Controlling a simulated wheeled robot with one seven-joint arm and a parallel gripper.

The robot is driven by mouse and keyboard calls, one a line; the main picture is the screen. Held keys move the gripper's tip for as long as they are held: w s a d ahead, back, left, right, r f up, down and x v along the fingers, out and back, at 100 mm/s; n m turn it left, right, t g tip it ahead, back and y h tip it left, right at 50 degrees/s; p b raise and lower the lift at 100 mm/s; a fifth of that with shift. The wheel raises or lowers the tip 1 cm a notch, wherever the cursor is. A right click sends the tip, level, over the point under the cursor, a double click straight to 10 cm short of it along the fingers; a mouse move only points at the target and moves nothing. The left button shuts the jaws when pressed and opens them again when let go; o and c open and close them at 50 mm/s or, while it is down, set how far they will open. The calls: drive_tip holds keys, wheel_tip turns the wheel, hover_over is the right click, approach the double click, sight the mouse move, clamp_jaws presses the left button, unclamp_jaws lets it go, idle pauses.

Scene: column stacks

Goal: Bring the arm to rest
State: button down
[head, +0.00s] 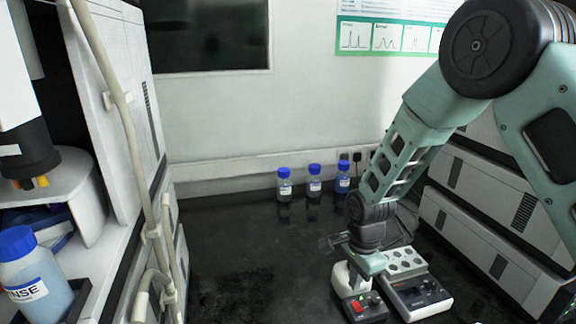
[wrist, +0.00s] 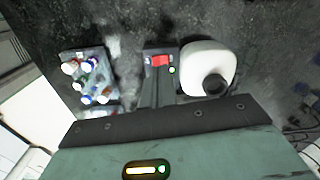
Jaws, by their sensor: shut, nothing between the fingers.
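My arm reaches down from the upper right in the head view, bent at its elbow. My gripper (head: 369,264) points down low over the bench, just above a small device with a red switch (head: 366,303). In the wrist view the gripper's teal body fills the bottom, and the shut fingers (wrist: 159,92) show no object between them. The red switch (wrist: 160,60) lies just beyond them. The exact fingertip height above the device cannot be told.
A white rounded part with a dark top (wrist: 208,72) is close right of the fingers. A rack with capped vials (wrist: 84,76) is on the left. Three blue-capped bottles (head: 314,186) stand at the back. Instruments (head: 490,200) line the right. The bench's middle left is clear.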

drive_tip(key=s+a+r+n+y, duration=0.1)
drive_tip(key=s+a+r+n, duration=0.5)
drive_tip(key=s+r+n, duration=0.9)
drive_tip(key=s+n, duration=0.2)
drive_tip(key=s, duration=0.2)
drive_tip(key=s+d+r+n, duration=0.1)
drive_tip(key=s+r+n, duration=0.2)
drive_tip(key=s, duration=0.4)
drive_tip(key=shift+s+d+r+n+h, duration=0.2)
drive_tip(key=shift+s+n+h, duration=0.1)
drive_tip(key=shift+n, duration=0.6)
